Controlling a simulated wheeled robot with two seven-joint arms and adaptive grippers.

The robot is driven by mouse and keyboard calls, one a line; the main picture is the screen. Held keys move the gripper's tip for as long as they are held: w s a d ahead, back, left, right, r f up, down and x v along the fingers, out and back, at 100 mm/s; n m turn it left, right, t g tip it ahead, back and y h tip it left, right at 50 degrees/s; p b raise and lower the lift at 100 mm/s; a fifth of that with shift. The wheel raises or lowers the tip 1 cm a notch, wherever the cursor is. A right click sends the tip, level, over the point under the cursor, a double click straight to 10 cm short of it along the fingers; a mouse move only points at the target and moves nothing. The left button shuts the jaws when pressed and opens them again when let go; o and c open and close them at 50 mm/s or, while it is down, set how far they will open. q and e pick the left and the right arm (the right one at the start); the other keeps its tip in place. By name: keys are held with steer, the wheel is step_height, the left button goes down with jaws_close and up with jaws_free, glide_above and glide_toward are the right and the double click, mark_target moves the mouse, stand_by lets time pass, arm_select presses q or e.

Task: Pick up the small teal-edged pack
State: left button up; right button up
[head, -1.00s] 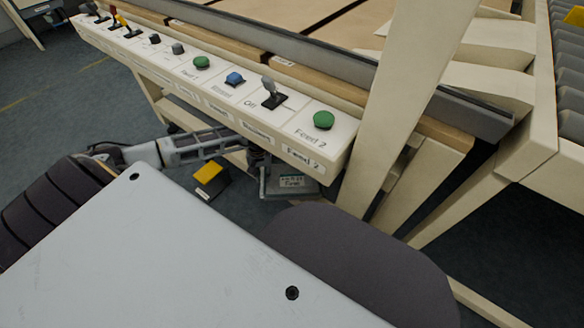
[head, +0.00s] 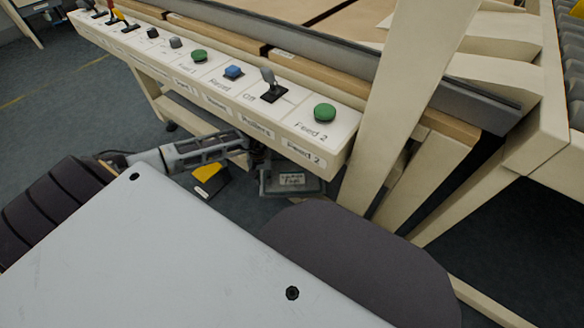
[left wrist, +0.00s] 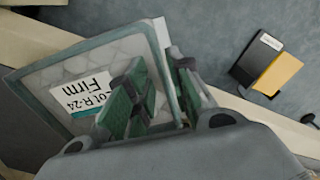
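The small pack is a flat, pale quilted slab with a grey-teal border and a white label reading "Lot R-24 Firm". It fills the left of the left wrist view (left wrist: 50,72), and shows in the head view (head: 290,187) low under the control panel. My left gripper (left wrist: 160,95) has its green-padded fingers on either side of the pack's edge, one over the face and one outside. It looks shut on the pack. In the head view the left gripper (head: 262,165) is mostly hidden behind the pack and panel. My right gripper is not in view.
A cream control panel (head: 230,105) with buttons and levers overhangs the pack. A cream post (head: 395,110) stands to its right. A black and yellow box (left wrist: 268,63) lies on the floor beyond the fingers. A cream beam (left wrist: 240,110) runs behind the pack.

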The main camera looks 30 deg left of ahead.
arm_select(q)
steer(key=shift+f+b, duration=0.55)
steer(key=shift+f, duration=0.85)
jaws_close()
